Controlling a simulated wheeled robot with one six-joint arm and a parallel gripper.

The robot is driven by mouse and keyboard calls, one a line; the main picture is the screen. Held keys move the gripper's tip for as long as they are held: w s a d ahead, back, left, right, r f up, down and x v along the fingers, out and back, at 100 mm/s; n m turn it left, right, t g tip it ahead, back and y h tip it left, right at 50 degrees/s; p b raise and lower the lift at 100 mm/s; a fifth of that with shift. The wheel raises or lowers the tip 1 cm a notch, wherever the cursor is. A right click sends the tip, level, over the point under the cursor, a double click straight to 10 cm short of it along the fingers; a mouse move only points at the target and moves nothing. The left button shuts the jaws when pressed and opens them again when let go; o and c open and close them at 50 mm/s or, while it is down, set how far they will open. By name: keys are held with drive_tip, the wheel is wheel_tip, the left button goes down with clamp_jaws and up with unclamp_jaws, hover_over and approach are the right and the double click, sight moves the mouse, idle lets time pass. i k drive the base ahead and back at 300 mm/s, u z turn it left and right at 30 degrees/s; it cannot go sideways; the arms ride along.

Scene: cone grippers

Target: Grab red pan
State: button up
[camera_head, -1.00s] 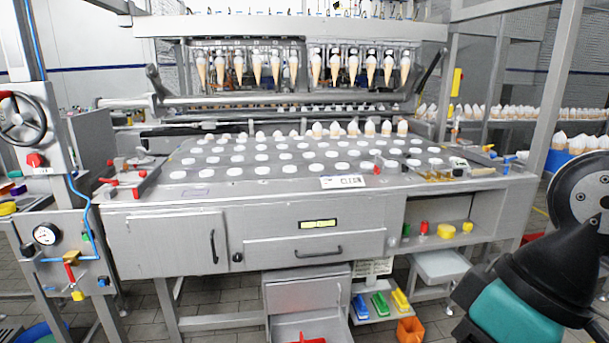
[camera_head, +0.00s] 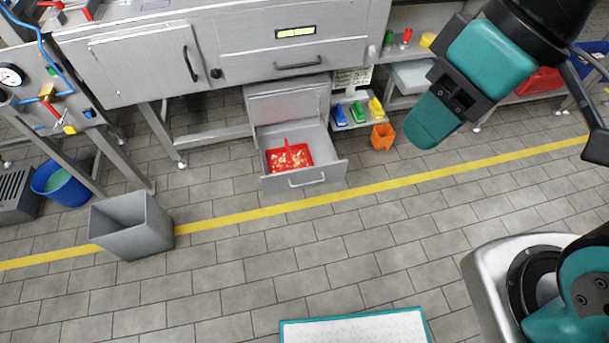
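The red pan (camera_head: 289,158) lies in an open grey drawer low under the machine, left of the picture's middle. It is a flat red dustpan with pale yellowish bits on it, and its handle points toward the back of the drawer. My gripper (camera_head: 432,122) seems to be the teal and black end of my arm at the upper right. It hangs to the right of the drawer, well apart from the pan. Two separate fingers cannot be made out, so its opening is unclear. Nothing is seen held in it.
The open drawer (camera_head: 305,181) juts out toward the yellow floor line (camera_head: 400,183). An orange bin (camera_head: 382,137) and a small shelf of coloured items (camera_head: 352,113) stand right of it. A grey bin (camera_head: 132,226) and a blue bucket (camera_head: 62,184) stand left.

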sight(288, 157)
drive_tip(key=u, duration=0.45)
drive_tip(key=i, duration=1.55)
drive_tip(key=z, duration=0.7)
